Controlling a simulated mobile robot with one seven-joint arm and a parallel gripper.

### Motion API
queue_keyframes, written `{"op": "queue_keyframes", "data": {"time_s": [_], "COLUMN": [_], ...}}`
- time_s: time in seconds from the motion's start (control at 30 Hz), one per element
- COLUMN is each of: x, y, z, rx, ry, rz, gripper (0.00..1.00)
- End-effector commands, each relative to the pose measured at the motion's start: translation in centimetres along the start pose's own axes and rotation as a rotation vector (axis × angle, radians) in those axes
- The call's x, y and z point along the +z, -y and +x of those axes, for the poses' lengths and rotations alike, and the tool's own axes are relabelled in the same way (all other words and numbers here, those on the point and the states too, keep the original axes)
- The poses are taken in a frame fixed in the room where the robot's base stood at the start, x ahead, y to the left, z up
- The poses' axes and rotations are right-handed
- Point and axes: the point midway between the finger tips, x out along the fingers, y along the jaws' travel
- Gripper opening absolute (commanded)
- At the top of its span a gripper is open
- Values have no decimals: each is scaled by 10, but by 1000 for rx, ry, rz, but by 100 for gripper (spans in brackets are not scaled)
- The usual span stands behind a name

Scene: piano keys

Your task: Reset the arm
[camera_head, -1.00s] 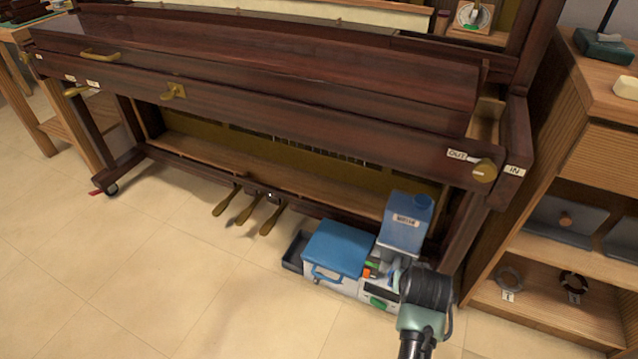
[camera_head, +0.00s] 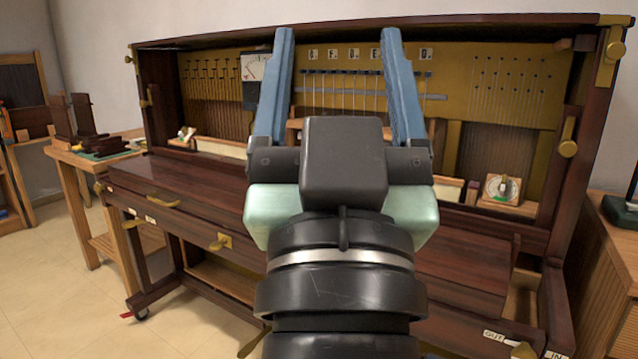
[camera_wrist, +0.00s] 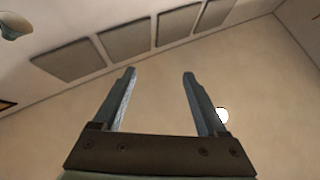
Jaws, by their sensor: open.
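My gripper (camera_head: 338,85) stands upright in the middle of the head view, its two blue-grey fingers spread wide with nothing between them. It is raised in front of the dark wooden piano (camera_head: 215,185) and hides the middle of it. In the wrist view my gripper (camera_wrist: 160,80) is also open and empty, and it points up toward the wall and ceiling.
The piano's open upper part shows a brass-coloured plate (camera_head: 520,90) with strings and pins, and a dial gauge (camera_head: 256,68). A wooden workbench (camera_head: 85,165) stands at left, a wooden cabinet (camera_head: 605,265) at right. Tiled floor (camera_head: 60,285) is clear at front left. Wall panels (camera_wrist: 125,40) show in the wrist view.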

Motion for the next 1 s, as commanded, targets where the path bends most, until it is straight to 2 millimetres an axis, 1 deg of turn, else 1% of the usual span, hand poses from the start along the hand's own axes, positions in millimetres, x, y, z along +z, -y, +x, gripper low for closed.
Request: {"op": "queue_keyframes", "data": {"time_s": [0.03, 0.07, 0.1, 0.2, 0.67, 1.0], "x": [-41, -64, -76, -99, -206, -286], "y": [10, 14, 12, 11, 10, 10], "z": [-6, -11, 10, 32, 125, 193], "rx": [-20, -30, -24, -23, -23, -24], "ry": [-91, -145, -123, -116, -112, -111], "rz": [21, 33, 28, 26, 25, 25], "gripper": [75, 75, 75, 75, 75, 75]}}
